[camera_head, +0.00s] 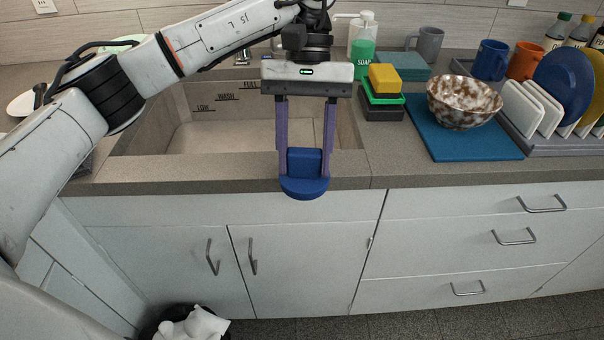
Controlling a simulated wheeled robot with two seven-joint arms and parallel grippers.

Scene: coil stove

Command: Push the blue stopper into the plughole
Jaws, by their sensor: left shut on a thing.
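My left gripper (305,150) points down in front of the sink, its two long purple fingers shut on the blue stopper (304,186). The stopper has a block-shaped grip on top and a wider rounded base. In the picture it overlaps the counter's front edge and the top of the cabinet. The sink (225,135) is a stone-coloured basin behind the gripper, with fill marks such as FULL and WASH on its back wall. I cannot see the plughole; the sink's front wall and my gripper hide part of the floor. My right gripper is not in view.
Right of the sink stand a yellow and green sponge stack (384,85), a green soap bottle (362,60), a speckled bowl (463,101) on a blue mat (450,142), and a dish rack (560,140) with plates. The counter's front edge (200,187) lies close to the stopper.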

